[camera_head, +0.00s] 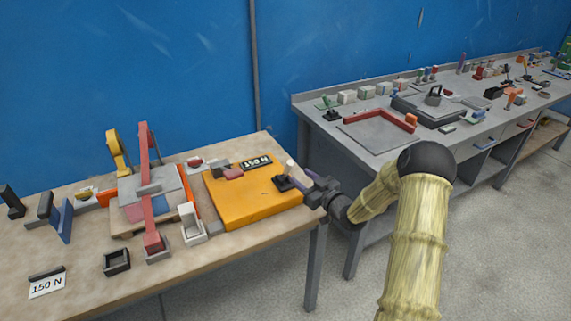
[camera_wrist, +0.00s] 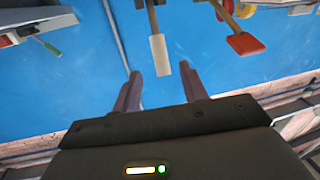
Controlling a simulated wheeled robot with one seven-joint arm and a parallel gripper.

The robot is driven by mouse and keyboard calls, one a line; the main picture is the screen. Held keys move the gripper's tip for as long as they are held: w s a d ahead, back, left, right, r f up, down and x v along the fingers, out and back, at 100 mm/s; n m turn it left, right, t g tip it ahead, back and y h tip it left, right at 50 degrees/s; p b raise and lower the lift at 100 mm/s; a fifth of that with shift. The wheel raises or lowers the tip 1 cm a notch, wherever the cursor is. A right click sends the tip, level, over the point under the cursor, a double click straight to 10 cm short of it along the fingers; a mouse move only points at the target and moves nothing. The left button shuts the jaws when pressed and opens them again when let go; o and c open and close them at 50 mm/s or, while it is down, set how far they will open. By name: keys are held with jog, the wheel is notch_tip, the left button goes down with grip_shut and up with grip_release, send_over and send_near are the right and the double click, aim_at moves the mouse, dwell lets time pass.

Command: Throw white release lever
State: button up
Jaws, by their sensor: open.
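The white release lever (camera_head: 290,165) has a pale handle that stands up, slightly tilted, from a dark base (camera_head: 284,183) at the right of the orange panel (camera_head: 255,205). My gripper (camera_head: 313,182) is just right of the lever. In the wrist view my gripper (camera_wrist: 160,75) is open, with one purple finger on each side of the handle. I see no contact; the depth between fingertips and handle is unclear.
A white block-like part (camera_head: 190,224) stands left of the orange panel. A tall red lever (camera_head: 150,185) and a yellow one (camera_head: 117,152) stand further left. A label (camera_head: 47,285) lies at the table's front. A grey bench (camera_head: 370,160) with many parts is at the right.

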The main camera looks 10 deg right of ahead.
aim_at(287, 171)
jog(key=p+x, duration=0.1)
jog(key=x, duration=0.8)
jog(key=shift+w+a, duration=0.15)
jog(key=shift+w, duration=0.05)
grip_shut()
